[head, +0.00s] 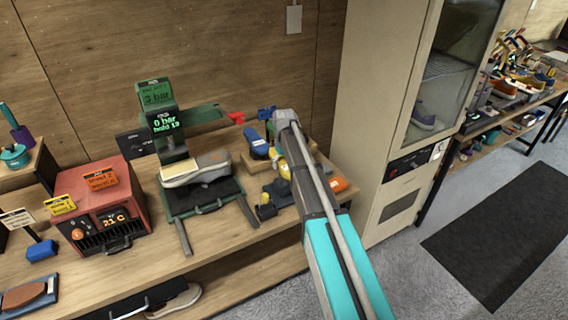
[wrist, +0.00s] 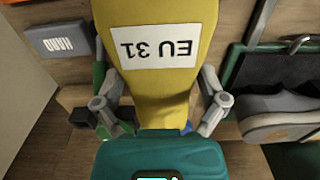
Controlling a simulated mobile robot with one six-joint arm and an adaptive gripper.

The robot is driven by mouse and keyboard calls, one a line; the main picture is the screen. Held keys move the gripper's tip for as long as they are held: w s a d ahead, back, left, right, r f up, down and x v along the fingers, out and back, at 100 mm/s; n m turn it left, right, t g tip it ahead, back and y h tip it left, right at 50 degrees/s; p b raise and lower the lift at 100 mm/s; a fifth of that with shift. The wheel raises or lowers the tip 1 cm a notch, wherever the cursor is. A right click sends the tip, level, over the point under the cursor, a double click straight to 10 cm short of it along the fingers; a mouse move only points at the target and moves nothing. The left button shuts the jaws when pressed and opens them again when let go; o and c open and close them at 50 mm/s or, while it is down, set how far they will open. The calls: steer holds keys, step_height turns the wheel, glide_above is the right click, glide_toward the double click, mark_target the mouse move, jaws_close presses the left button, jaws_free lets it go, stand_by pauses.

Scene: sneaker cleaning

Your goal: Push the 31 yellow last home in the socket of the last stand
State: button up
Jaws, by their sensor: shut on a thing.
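The yellow last (wrist: 158,85) fills the middle of the wrist view, with a white label reading "EU 31" upside down. My gripper (wrist: 155,100) has one grey finger on each side of it and is shut on it. In the head view the yellow last (head: 283,168) shows only in part beside my gripper (head: 284,155), and my arm covers much of that area.
Left of my arm, a press (head: 172,145) holds a grey shoe (head: 205,167). A blue last (head: 257,144) stands on a wooden block behind. An orange object (head: 338,184) lies right of my arm. A tall cabinet (head: 385,110) closes off the bench's right end.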

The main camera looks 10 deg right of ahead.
steer(key=shift+f, duration=0.25)
steer(key=o, duration=1)
steer(key=shift+c, duration=0.2)
steer(key=shift+r, duration=0.2)
step_height(320, 180, up, 10)
steer(key=p, duration=1)
steer(key=s+f+m+b, duration=0.1)
steer(key=s+f+b, duration=0.2)
steer(key=s, duration=1.1)
steer(key=s+f+m+b, duration=0.2)
steer(key=s+f+b, duration=0.2)
steer(key=s, duration=1.1)
steer(key=shift+d+m, duration=0.2)
steer(key=shift+m, duration=0.1)
